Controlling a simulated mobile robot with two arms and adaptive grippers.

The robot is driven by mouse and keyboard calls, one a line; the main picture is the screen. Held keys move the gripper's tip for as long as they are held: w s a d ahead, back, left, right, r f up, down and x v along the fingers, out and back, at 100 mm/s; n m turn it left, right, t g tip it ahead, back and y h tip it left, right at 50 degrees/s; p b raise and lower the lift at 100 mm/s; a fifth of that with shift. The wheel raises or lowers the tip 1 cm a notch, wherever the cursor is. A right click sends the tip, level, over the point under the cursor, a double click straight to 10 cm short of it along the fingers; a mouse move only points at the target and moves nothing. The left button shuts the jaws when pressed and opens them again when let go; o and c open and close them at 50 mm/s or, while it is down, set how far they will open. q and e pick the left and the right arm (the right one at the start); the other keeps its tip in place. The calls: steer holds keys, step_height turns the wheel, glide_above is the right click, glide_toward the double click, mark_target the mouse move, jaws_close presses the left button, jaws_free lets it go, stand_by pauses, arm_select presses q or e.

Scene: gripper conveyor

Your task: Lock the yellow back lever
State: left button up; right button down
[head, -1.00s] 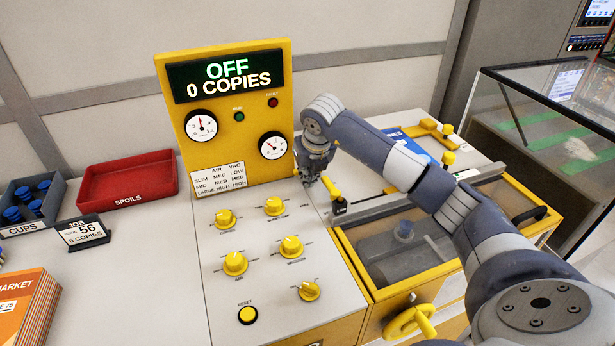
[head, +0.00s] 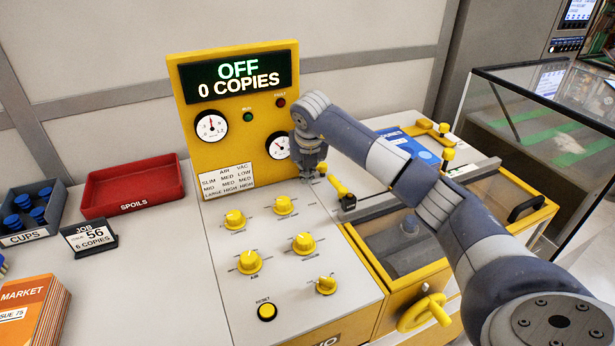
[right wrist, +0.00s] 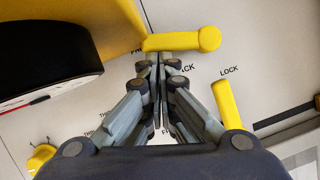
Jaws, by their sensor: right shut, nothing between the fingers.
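In the right wrist view the yellow back lever (right wrist: 185,41) lies roughly across the picture, its rounded end to the right. A partly covered label ending in "ACK" is just below it. My right gripper (right wrist: 158,57) is shut and empty, its fingertips right at this lever; I cannot tell whether they touch. A second yellow lever (right wrist: 224,104) stands to the right, its tip below the word LOCK. In the head view my right gripper (head: 309,174) is over the console's back, beside a small yellow end (head: 322,168) and behind the other lever (head: 340,188). My left gripper is not in view.
The yellow display panel (head: 184,120), reading OFF and 0 COPIES, rises close behind the gripper. A dark round gauge (right wrist: 50,60) is near it in the wrist view. Several yellow knobs (head: 303,243) stand in front. A red spoils tray (head: 130,207) is left.

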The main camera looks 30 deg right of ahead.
steer(key=shift+w+d+f+m, duration=0.15)
steer(key=shift+w+m, duration=0.15)
steer(key=shift+m, duration=0.4)
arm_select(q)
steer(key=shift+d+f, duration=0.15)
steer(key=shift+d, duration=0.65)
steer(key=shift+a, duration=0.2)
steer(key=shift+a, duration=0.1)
